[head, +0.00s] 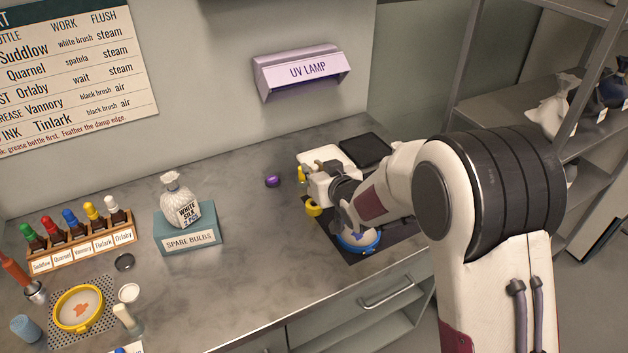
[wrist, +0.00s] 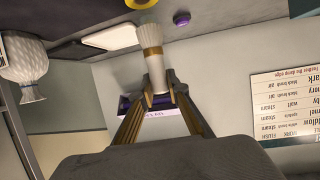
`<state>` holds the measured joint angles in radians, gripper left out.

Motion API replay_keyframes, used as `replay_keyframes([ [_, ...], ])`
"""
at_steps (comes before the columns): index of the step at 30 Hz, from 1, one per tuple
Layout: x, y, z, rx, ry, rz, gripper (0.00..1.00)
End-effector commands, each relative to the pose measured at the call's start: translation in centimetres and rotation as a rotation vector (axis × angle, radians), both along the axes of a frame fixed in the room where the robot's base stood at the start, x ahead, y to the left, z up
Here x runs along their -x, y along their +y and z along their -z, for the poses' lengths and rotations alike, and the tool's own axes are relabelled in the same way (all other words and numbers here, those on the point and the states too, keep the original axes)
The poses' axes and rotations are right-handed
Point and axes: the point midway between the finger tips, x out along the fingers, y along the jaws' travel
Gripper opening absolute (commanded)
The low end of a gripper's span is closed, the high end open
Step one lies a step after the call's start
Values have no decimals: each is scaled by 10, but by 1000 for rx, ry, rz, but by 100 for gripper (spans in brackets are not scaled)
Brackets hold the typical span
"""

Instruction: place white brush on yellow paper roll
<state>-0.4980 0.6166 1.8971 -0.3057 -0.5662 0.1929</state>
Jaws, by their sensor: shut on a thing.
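The white brush (wrist: 149,38) has pale bristles, a gold band and a white handle. In the wrist view my gripper (wrist: 158,92) is shut on its handle, and the bristles point away from the gripper. The yellow paper roll (head: 312,207) lies at the left edge of the dark mat in the head view, close to my gripper. Part of the roll (wrist: 140,3) shows at the wrist view's top edge, beyond the bristles, with a visible gap. In the head view my wrist and gripper largely hide the brush.
A blue-rimmed round dish (head: 358,242) sits on the dark mat beneath my arm. A white tray (head: 340,152) and black tray (head: 364,150) lie behind. A small purple object (head: 272,181) is left of my gripper. A spare bulbs box (head: 188,232) stands farther left, with clear counter between.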

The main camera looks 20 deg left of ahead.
Motion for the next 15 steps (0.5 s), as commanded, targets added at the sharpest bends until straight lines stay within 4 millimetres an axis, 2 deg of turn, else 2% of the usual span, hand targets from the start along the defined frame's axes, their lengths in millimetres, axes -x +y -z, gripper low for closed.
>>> replay_keyframes([
  [9, 0, 0, 30, 2, 4, 0, 0],
  [15, 0, 0, 37, 1, 2, 0, 0],
])
